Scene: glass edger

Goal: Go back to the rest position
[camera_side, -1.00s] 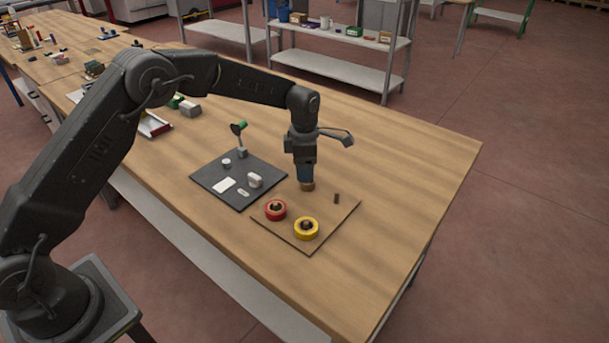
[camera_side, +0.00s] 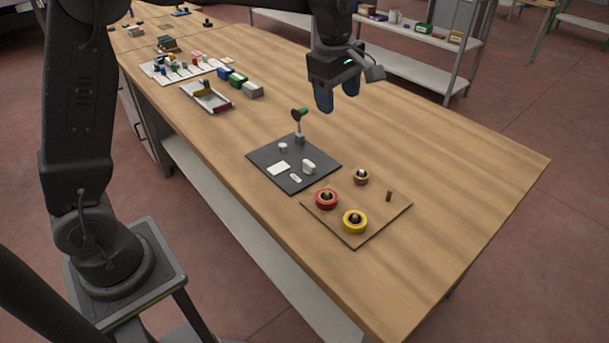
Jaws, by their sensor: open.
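My gripper (camera_side: 337,103) hangs in the air above the wooden table, in the upper middle of the side view. Its two blue fingers point down and are apart, with nothing visible between them. It is well clear of the things on the table. My arm reaches in from the left and runs along the top edge of the picture, where part of it is cut off.
A brown board (camera_side: 390,222) on the table holds a red ring (camera_side: 319,200), a yellow ring (camera_side: 346,226), a small brown roll (camera_side: 361,177) and a dark peg (camera_side: 389,196). A dark mat (camera_side: 259,158) holds small white items and a green-topped stand (camera_side: 300,121). The table's right side (camera_side: 480,160) is clear.

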